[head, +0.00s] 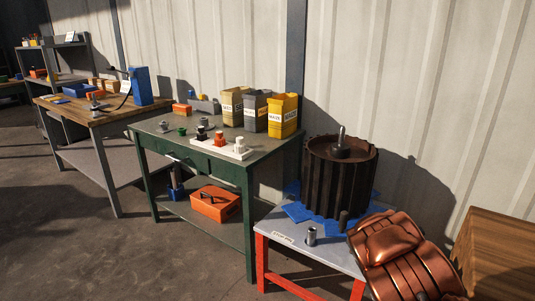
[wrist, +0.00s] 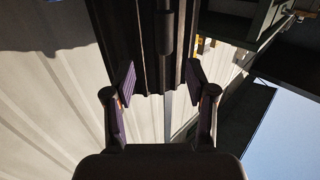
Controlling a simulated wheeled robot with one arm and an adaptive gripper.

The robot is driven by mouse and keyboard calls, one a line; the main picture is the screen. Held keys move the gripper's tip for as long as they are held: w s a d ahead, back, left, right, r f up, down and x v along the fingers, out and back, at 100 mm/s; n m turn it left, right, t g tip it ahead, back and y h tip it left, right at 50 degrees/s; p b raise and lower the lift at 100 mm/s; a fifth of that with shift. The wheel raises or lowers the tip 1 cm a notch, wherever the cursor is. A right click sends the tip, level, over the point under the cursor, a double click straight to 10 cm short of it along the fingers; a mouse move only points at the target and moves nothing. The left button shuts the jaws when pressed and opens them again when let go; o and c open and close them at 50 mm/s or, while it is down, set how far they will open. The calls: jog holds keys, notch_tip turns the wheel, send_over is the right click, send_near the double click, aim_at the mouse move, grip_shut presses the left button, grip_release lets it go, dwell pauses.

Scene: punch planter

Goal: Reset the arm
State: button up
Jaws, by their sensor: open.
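My copper-coloured arm (head: 405,255) fills the lower right of the head view, where my gripper does not show. In the wrist view my gripper (wrist: 159,76) is open, its two dark pads well apart. No object is held between the pads. A dark ribbed shape (wrist: 140,40) shows beyond and between them; it looks like the planter, but I cannot tell how far off it is. In the head view the dark brown fluted planter (head: 328,182) stands upright on a small red-legged table (head: 277,228). A metal rod (head: 341,137) stands up from its top.
Blue sheets (head: 297,212), a small metal cylinder (head: 311,236) and a dark peg (head: 342,222) are by the planter. A green workbench (head: 258,155) with bins stands to the left. A wooden surface (head: 500,250) is at right. A corrugated wall (head: 410,100) stands close behind.

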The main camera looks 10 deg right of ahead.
jog(key=s+d+r+m+g+h+p, duration=0.1)
jog(key=d+r+g+h+p, duration=0.1)
jog(key=r+p, duration=0.3)
jog(key=d+r+m+g+h+p, duration=0.1)
jog(key=d+r+g+h+p, duration=0.15)
jog(key=r, duration=0.45)
jog(key=s+a+r+m+g+h+p, duration=0.2)
jog(key=s+r+g+p, duration=0.2)
jog(key=s+r+p, duration=0.35)
jog(key=s+a+r+n+g+y+p, duration=0.1)
jog(key=s+a+r+p, duration=0.4)
jog(key=s, duration=0.6)
jog(key=s+a+r+n+g+y+p, duration=0.1)
jog(key=s+a+r+g+y+p, duration=0.2)
jog(key=s+a+r, duration=0.6)
jog(key=s+a+r+n+g+y+p, duration=0.1)
jog(key=s+a+r+g+p, duration=0.6)
jog(key=s, duration=0.8)
notch_tip(320, 180, up, 2)
jog(key=shift+a+r+y+p, duration=0.15)
jog(key=shift+a+y+p, duration=0.2)
jog(key=shift+a+y, duration=0.15)
jog(key=shift+s, duration=0.1)
